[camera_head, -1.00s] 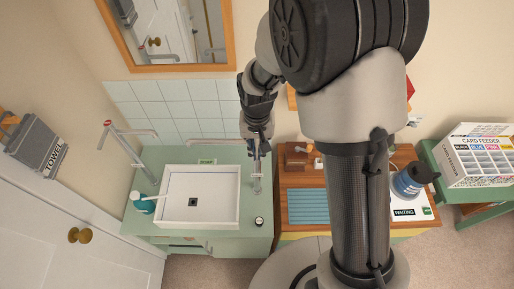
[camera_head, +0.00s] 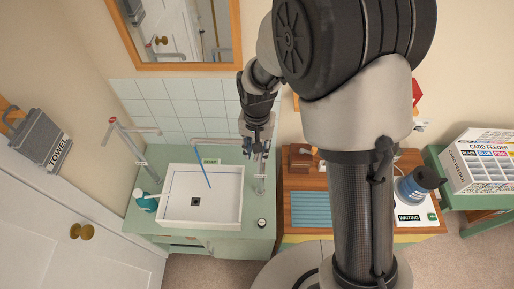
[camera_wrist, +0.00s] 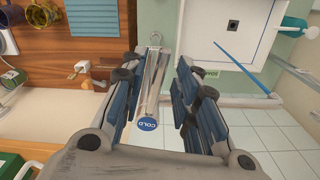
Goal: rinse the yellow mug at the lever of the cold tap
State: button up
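My gripper (camera_wrist: 155,85) is open, its fingers standing apart on either side of the cold tap (camera_wrist: 152,85), which carries a blue COLD disc. In the head view my gripper (camera_head: 257,152) is at the right end of the sink's back edge. A blue stream of water (camera_head: 203,165) falls into the white sink (camera_head: 228,212); the stream also shows in the wrist view (camera_wrist: 242,65). No mug is in the sink. A yellowish mug (camera_wrist: 42,18) is on the wooden surface at the wrist view's upper left; its colour is hard to be sure of.
A second tap (camera_head: 128,130) with a red mark stands left of the sink, near a teal bottle (camera_head: 144,201). A blue mat (camera_head: 318,209) lies on the wooden counter to the right.

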notch_tip(320, 180, up, 12)
dwell(0.7)
dwell(0.4)
jog(key=s+d+n+t+b, duration=0.1)
jog(key=s+d+t+b, duration=0.1)
jog(key=s+d+b, duration=0.6)
jog(key=shift+d+f+b, duration=0.15)
jog(key=shift+f+b, duration=0.3)
jog(key=shift+b, duration=0.7)
jog(key=shift+o, duration=0.4)
jog(key=s+d+f+t+b, duration=0.1)
jog(key=s+d+f+b, duration=0.1)
jog(key=s+f+b, duration=0.2)
jog(key=s+d+f+n+t+b, duration=0.1)
jog(key=s+d+f+b, duration=0.2)
jog(key=s, duration=0.4)
jog(key=shift+s+d+f+n+t+b, duration=0.35)
jog(key=shift+f+b, duration=0.1)
jog(key=shift+b, duration=0.8)
